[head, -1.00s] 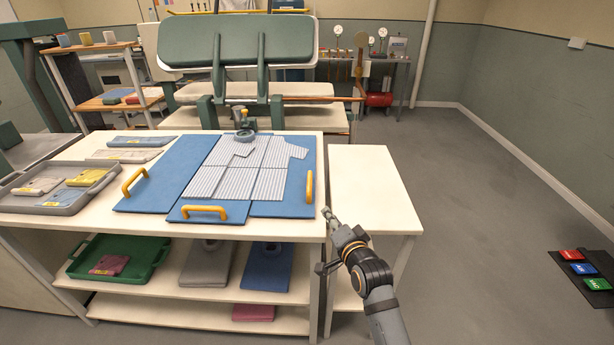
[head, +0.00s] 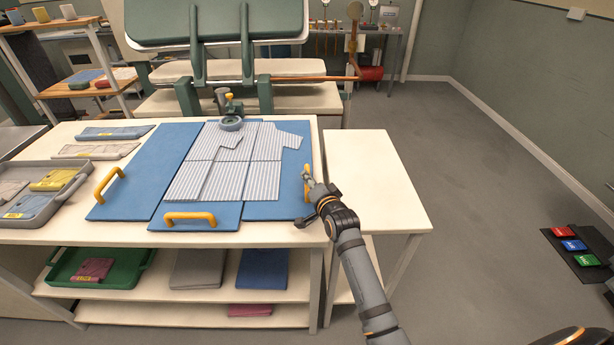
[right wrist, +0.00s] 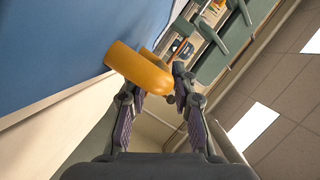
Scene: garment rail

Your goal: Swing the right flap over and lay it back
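The blue folding board lies flat on the white table, with a striped shirt (head: 222,170) spread face down or up, I cannot tell which. Its right flap (head: 278,206) is flat, with part of the shirt over it. The flap's yellow handle (head: 306,184) stands at its right edge. My right gripper (head: 308,180) is at this handle. My left gripper is not in view.
The left flap (head: 135,180) and bottom flap (head: 185,224) also have yellow handles. A grey tray (head: 38,205) is at the left. A bare side table (head: 375,180) stands right of the board.

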